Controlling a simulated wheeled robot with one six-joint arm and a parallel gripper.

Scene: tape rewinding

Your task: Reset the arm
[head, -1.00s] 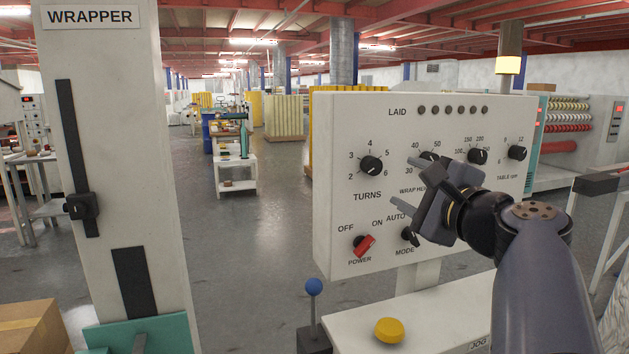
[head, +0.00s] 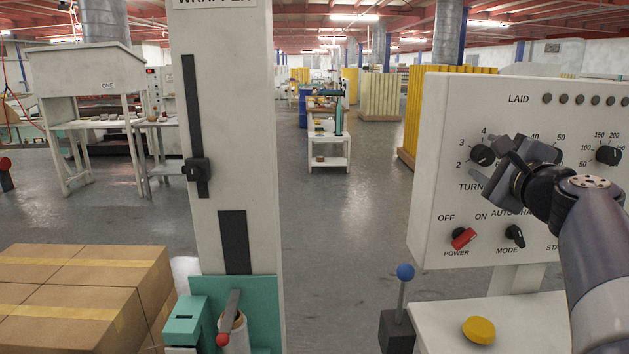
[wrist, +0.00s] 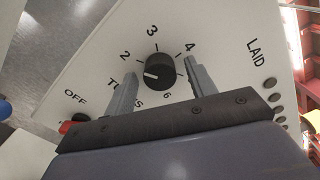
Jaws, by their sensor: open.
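My gripper (head: 496,170) is open and empty in front of the left part of the white control panel (head: 440,215). In the wrist view my gripper's two fingers (wrist: 160,69) are spread, with the black TURNS knob (wrist: 157,68) showing between them. I cannot tell how far the fingertips are from the panel. In the head view the TURNS knob (head: 482,155) shows just left of the gripper. The gripper and forearm hide part of the panel's middle row and lettering. The red POWER switch (head: 463,238) and black MODE knob (head: 515,235) show below it.
The wrapper column (head: 225,130) stands left of centre, with a film roll (head: 234,335) at its foot. Cardboard boxes (head: 70,285) fill the lower left. A blue-knobbed lever (head: 405,272) and yellow button (head: 479,330) are below the panel. Open floor lies between column and panel.

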